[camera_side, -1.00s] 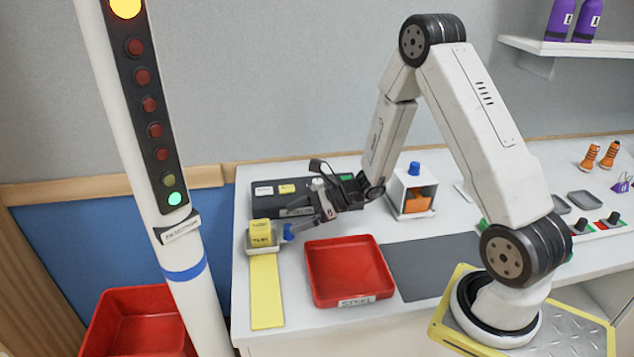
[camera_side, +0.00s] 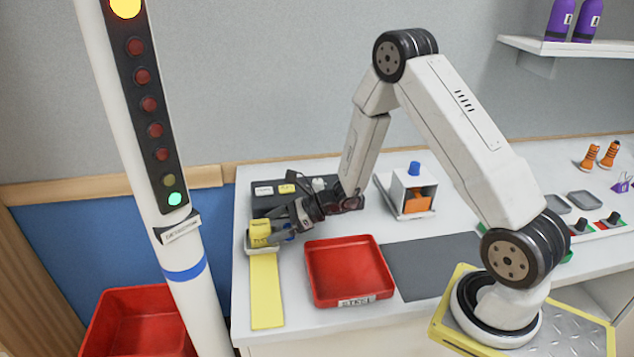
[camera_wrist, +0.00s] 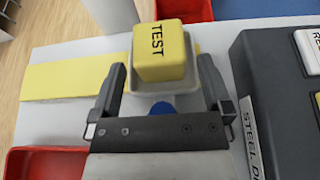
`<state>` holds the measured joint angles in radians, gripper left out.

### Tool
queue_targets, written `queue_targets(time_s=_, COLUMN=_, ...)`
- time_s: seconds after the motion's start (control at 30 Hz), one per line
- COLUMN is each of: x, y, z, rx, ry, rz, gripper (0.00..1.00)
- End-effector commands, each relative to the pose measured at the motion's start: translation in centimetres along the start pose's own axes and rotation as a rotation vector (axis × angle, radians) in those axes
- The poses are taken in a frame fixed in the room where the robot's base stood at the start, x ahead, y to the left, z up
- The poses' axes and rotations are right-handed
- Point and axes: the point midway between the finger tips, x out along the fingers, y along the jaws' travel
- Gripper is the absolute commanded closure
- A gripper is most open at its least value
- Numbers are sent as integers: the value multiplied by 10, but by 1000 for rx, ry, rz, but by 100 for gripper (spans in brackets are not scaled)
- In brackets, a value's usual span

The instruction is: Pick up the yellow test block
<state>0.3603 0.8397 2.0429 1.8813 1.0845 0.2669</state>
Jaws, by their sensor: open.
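The yellow test block (camera_wrist: 163,52) sits upright in a small white tray (camera_wrist: 185,78), with "TEST" lettered on its top. In the side view the block (camera_side: 260,228) stands at the left end of the bench, at the far end of a yellow strip. My gripper (camera_wrist: 163,78) is open, with one finger on either side of the tray's near part in the wrist view. The block lies between and slightly beyond the fingertips, and I see no contact with it. In the side view my gripper (camera_side: 272,232) is close beside the block and partly hides the tray.
A dark box with labelled buttons (camera_wrist: 270,75) stands close to the right finger in the wrist view. A red tray (camera_side: 350,270) is on the bench near the yellow strip (camera_side: 266,290). A white holder (camera_side: 408,190) stands behind. A red bin (camera_side: 135,325) is below the bench.

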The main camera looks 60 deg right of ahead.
Motion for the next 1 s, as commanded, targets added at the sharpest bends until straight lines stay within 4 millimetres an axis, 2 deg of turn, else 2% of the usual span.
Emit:
queue_targets(time_s=0.37, x=0, y=0, z=0, rx=0, ry=0, rz=0, gripper=0)
queue_targets(time_s=0.47, x=0, y=0, z=0, rx=0, ry=0, rz=0, gripper=29)
queue_targets(time_s=0.6, x=0, y=0, z=0, rx=0, ry=0, rz=0, gripper=73)
queue_targets(time_s=0.7, x=0, y=0, z=0, rx=0, ry=-1, rz=-1, gripper=100)
queue_targets(time_s=1.0, x=-1, y=0, z=2, rx=-1, ry=-1, rz=-1, gripper=100)
